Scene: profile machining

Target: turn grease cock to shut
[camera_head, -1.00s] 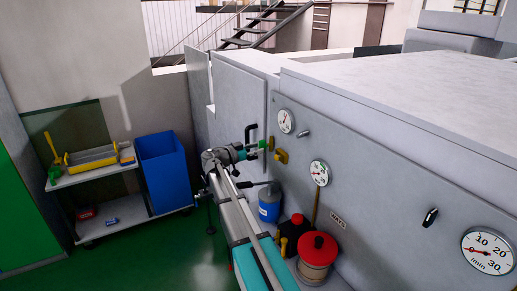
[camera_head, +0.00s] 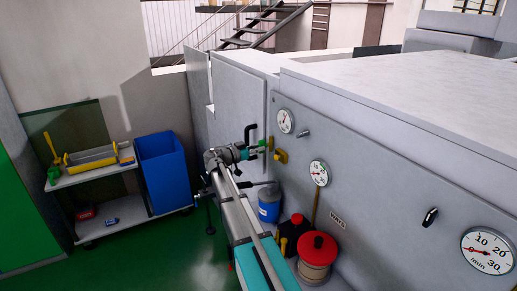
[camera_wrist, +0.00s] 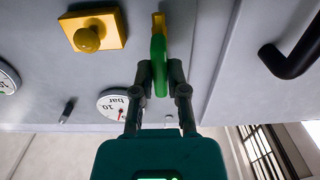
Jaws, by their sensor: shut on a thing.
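The grease cock, as far as I can tell, is the green handle (camera_wrist: 159,62) with a yellow end (camera_wrist: 158,22) at the machine's front panel. In the wrist view, which shows the panel upside down, the handle runs straight along the picture between my fingers. My gripper (camera_wrist: 161,76) is shut on the green handle, one finger on each side. In the head view the green handle (camera_head: 262,143) is small and partly hidden by my gripper (camera_head: 257,150). A yellow square plate with a round knob (camera_wrist: 89,38) sits beside it, apart from my fingers.
A black door handle (camera_wrist: 292,53) is near the cock. Pressure gauges (camera_head: 285,121) are on the panel. A blue container (camera_head: 269,205) and a red-lidded pot (camera_head: 318,246) stand below. A trolley (camera_head: 95,174) and blue bin (camera_head: 164,166) are at left, with open green floor before them.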

